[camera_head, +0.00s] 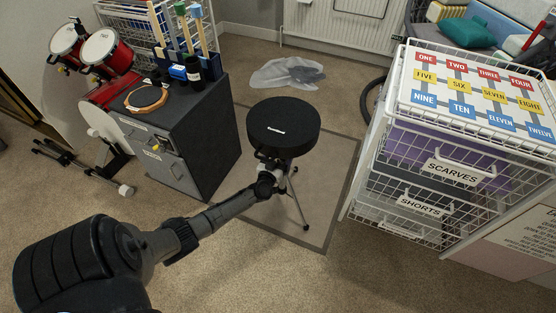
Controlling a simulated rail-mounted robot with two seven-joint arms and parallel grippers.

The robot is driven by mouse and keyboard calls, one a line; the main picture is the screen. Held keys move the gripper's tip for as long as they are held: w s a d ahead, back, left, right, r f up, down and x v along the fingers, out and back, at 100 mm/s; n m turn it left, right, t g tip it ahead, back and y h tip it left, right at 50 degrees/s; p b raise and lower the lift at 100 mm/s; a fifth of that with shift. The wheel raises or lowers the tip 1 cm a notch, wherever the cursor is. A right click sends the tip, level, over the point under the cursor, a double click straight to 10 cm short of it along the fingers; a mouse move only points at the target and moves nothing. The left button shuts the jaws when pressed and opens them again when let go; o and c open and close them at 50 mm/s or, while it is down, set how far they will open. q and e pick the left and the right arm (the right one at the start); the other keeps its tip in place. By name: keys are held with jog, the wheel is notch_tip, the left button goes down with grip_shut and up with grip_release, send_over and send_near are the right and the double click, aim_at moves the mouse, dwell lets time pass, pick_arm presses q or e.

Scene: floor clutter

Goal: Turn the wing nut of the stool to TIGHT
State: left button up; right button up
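The stool (284,122) has a round black padded seat with a small white logo and stands upright on dark splayed legs on a grey mat. My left arm reaches in from the lower left, and my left gripper (264,160) is at the stool's post, just below the front left of the seat. The wing nut cannot be made out; the gripper and the seat cover that area. The fingers are too small and dark to tell whether they are open or shut on anything. My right gripper is not in view.
A dark grey cabinet (205,143) stands left of the stool, with a red drum kit (102,47) beyond it. A white wire basket unit (403,190) stands at the right. A clear plastic bag (287,73) lies behind the stool. Carpet in front is open.

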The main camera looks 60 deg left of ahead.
pick_arm(q)
jog(key=c, duration=0.9)
jog(key=shift+r+m+p, duration=0.25)
jog(key=shift+m+p, duration=0.35)
jog(key=shift+p, duration=0.4)
jog(key=m+p, duration=0.2)
jog(key=shift+m+p, duration=0.3)
jog(key=shift+p, duration=0.1)
jog(key=m+p, duration=0.2)
jog(key=shift+m, duration=0.3)
jog(key=m+p, duration=0.1)
jog(key=m, duration=0.3)
jog(key=shift+d+f+m+p, duration=0.1)
jog(key=shift+f+m+p, duration=0.1)
jog(key=shift+m+p, duration=0.15)
jog(key=m, duration=0.3)
jog(key=shift+p, duration=0.35)
jog(key=shift+f+m, duration=0.1)
jog(key=shift+m, duration=1.45)
